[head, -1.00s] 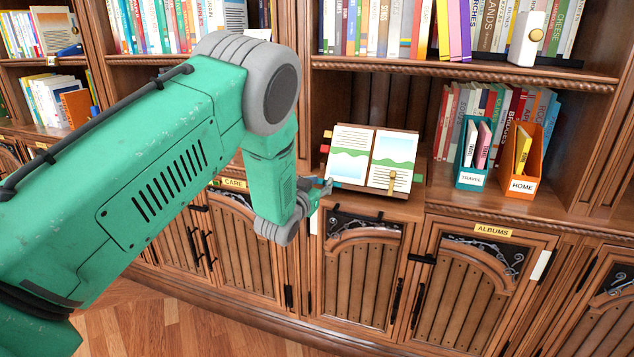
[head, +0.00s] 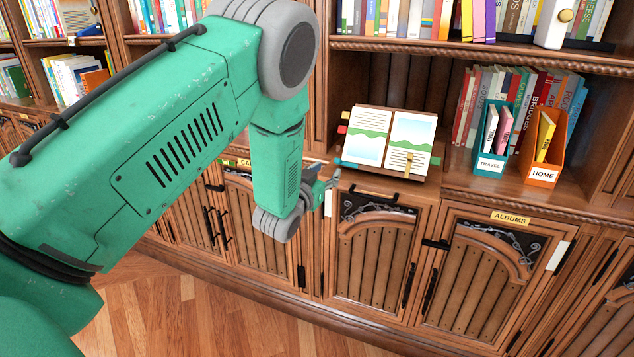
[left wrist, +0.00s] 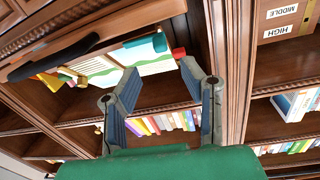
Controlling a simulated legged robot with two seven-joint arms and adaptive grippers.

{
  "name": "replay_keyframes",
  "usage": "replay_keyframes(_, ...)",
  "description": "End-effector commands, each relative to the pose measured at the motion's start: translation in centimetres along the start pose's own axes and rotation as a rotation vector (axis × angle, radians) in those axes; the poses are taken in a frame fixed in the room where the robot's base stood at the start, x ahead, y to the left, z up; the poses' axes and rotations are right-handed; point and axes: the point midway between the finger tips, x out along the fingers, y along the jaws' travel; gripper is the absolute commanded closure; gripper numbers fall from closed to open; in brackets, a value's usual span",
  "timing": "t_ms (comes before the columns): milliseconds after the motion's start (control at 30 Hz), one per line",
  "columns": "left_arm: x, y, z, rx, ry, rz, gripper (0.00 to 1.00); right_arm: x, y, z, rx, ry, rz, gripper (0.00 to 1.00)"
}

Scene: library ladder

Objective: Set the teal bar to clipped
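An open book on a wooden stand (head: 392,137) sits on the cabinet ledge. A small teal piece (head: 346,163), apparently the teal bar, shows at the stand's lower left edge. The left wrist view shows a teal cylinder (left wrist: 146,46) beside the book, beyond my fingers; whether it is clipped I cannot tell. My left gripper (head: 331,182) is in front of the ledge, just left of and below the stand. In the left wrist view my left gripper (left wrist: 161,70) is open, with nothing between its fingers. My right gripper is out of view.
A teal TRAVEL holder (head: 489,166) and an orange HOME holder (head: 541,174) stand to the right. Cabinet doors lie below the ledge; book-filled shelves are above. The ledge between stand and holders is clear.

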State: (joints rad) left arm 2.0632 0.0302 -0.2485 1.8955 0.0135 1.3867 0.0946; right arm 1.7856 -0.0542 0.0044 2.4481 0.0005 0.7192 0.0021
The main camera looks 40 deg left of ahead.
Motion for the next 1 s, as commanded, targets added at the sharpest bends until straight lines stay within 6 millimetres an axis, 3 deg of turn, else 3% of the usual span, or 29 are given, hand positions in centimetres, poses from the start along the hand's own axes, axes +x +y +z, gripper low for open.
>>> replay_keyframes(100,-2.6,0.0,0.1,0.000,-0.004,0.001,0.64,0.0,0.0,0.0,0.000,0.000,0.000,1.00)
replay_keyframes(300,-5.5,0.1,0.2,0.000,-0.003,0.001,0.64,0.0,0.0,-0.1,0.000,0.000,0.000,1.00)
replay_keyframes(767,-6.5,0.1,0.1,-0.001,-0.001,0.002,0.64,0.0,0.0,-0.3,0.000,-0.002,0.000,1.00)
replay_keyframes(867,-6.5,0.2,-0.1,-0.007,-0.004,0.004,0.64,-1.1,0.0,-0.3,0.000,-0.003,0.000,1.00)
replay_keyframes(1000,-6.6,0.7,-0.5,-0.024,-0.009,0.008,0.64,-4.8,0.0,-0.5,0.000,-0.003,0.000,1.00)
